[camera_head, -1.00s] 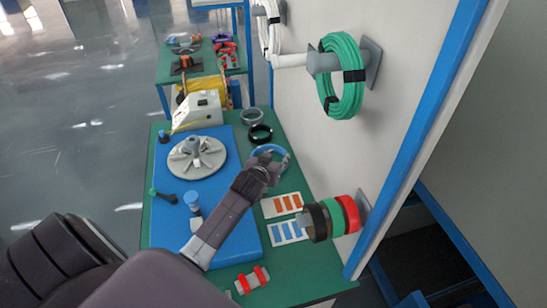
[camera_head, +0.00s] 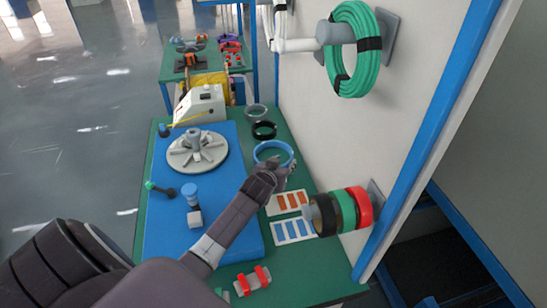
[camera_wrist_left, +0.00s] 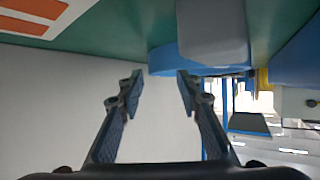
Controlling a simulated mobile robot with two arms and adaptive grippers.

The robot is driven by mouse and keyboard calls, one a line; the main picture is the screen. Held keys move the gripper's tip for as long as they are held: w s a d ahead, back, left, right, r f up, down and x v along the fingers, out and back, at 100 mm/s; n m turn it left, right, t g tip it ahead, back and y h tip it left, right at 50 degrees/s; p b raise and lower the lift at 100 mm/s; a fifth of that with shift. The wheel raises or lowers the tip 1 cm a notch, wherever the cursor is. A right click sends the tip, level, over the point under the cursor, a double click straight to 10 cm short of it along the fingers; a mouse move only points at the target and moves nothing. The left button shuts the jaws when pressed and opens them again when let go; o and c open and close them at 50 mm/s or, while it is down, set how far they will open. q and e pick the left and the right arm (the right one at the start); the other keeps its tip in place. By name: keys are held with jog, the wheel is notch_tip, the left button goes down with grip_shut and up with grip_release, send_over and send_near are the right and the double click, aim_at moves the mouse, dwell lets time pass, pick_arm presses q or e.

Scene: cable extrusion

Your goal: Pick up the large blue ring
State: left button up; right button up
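The large blue ring (camera_head: 267,146) lies on the green table top beside the blue mat, near the white wall panel. My left gripper (camera_head: 286,168) is at the near right edge of the ring in the head view and hides part of it. In the left wrist view the gripper (camera_wrist_left: 158,80) has its two fingers apart with nothing between them. A blue curved edge (camera_wrist_left: 162,60), apparently the ring, shows just beyond the fingertips, with a grey block (camera_wrist_left: 212,32) covering part of it. I cannot tell whether the fingers touch the ring. My right gripper is not in view.
Black (camera_head: 264,123) and grey (camera_head: 256,105) rings lie behind the blue one. A round turntable (camera_head: 184,153) stands on the blue mat (camera_head: 170,235). Black, green and red coils (camera_head: 347,211) hang on a wall peg close at right. Label cards (camera_head: 292,230) lie in front.

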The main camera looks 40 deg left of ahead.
pick_arm(q)
jog(key=x, duration=0.4)
jog(key=shift+w+d, duration=0.2)
jog(key=shift+d, duration=0.2)
jog(key=shift+w+a+f, duration=0.15)
jog(key=shift+w+f, duration=0.05)
jog(key=shift+w, duration=0.3)
jog(key=shift+c, duration=0.5)
grip_shut()
